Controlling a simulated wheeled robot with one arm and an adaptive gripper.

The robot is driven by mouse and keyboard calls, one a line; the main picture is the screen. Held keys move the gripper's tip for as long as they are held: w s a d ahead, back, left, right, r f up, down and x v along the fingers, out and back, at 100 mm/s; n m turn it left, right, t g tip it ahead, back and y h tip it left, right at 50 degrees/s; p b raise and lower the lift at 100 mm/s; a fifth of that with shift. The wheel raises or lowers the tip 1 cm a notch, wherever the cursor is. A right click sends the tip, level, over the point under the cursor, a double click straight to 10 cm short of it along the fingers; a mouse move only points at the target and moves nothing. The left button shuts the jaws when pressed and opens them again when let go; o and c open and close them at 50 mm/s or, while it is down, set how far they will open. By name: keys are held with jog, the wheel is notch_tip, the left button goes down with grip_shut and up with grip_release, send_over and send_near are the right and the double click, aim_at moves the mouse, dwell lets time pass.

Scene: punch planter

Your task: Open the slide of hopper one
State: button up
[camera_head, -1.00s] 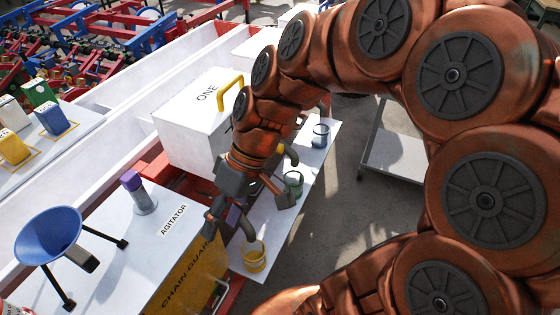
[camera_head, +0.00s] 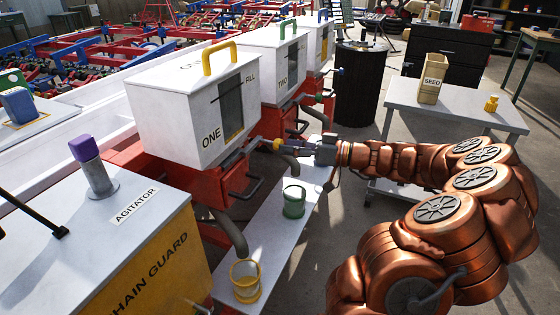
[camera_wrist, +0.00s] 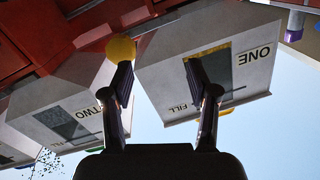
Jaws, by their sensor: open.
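Hopper one (camera_head: 165,110) is a white box marked ONE, with a yellow top handle (camera_head: 219,57) and a dark FILL window (camera_head: 232,108). A yellow round knob (camera_head: 277,144) sits low at its right side, by the base under the hopper. My gripper (camera_head: 290,147) reaches in from the right, its fingers close to this knob. In the wrist view my gripper (camera_wrist: 168,80) is open, with nothing held between its fingers. There the yellow knob (camera_wrist: 120,48) appears beyond the left fingertip, partly overlapped by it, rather than centred between the fingers. I cannot tell if they touch.
Hopper two (camera_head: 275,65) stands behind, with a green knob (camera_head: 318,98). A yellow bucket (camera_head: 246,280) and green bucket (camera_head: 294,201) stand on the white shelf (camera_head: 268,225). The agitator lever (camera_head: 92,165) is front left. A grey table (camera_head: 465,108) stands right.

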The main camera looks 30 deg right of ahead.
jog(key=d+f+t+h, duration=0.1)
jog(key=d+f+t, duration=0.1)
jog(key=d+f, duration=0.15)
jog(key=shift+m, duration=0.3)
jog(key=shift+d+r+b+x, duration=0.15)
jog(key=shift+b+x, duration=0.15)
jog(key=shift+x, duration=0.85)
jog(key=shift+r+b+x, duration=0.15)
jog(key=shift+b+x, duration=0.2)
jog(key=shift+x, duration=0.8)
jog(key=shift+d+r+b+x, duration=0.15)
jog(key=shift+b+x, duration=0.15)
jog(key=shift+x, duration=0.85)
jog(key=shift+w+a, duration=0.1)
jog(key=shift+w, duration=0.05)
grip_shut()
